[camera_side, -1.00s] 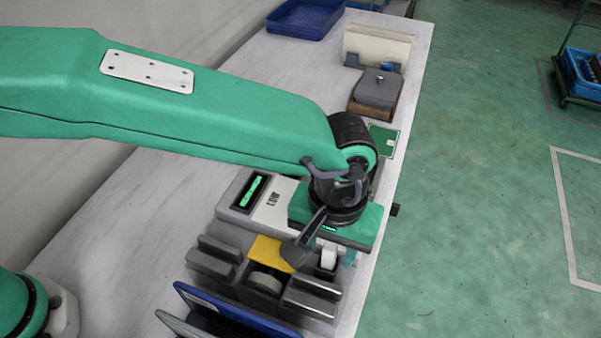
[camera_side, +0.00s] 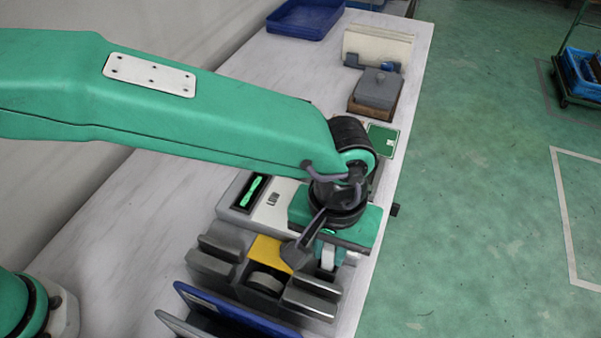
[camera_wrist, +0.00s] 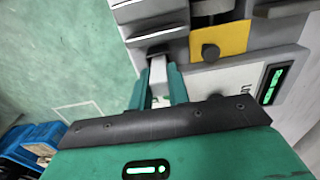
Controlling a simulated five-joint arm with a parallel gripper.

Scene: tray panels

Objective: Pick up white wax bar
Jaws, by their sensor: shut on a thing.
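The white wax bar (camera_side: 328,257) shows as a small pale block below my gripper (camera_side: 329,250) in the side view. In the wrist view the bar (camera_wrist: 158,72) stands between the two green fingers of my gripper (camera_wrist: 160,78). The fingers are shut on it, one on each side. Its far end is at a dark slot in the grey tray panel (camera_wrist: 154,28). I cannot tell whether it is clear of the slot. My wrist hides part of the panel in the side view.
A yellow plate (camera_side: 266,250) and grey blocks (camera_side: 211,268) lie left of my gripper. A blue-edged panel (camera_side: 230,312) stands in front. A green-lit slot (camera_side: 254,193) is behind. A grey box (camera_side: 378,88) and blue tray (camera_side: 303,19) stand farther back.

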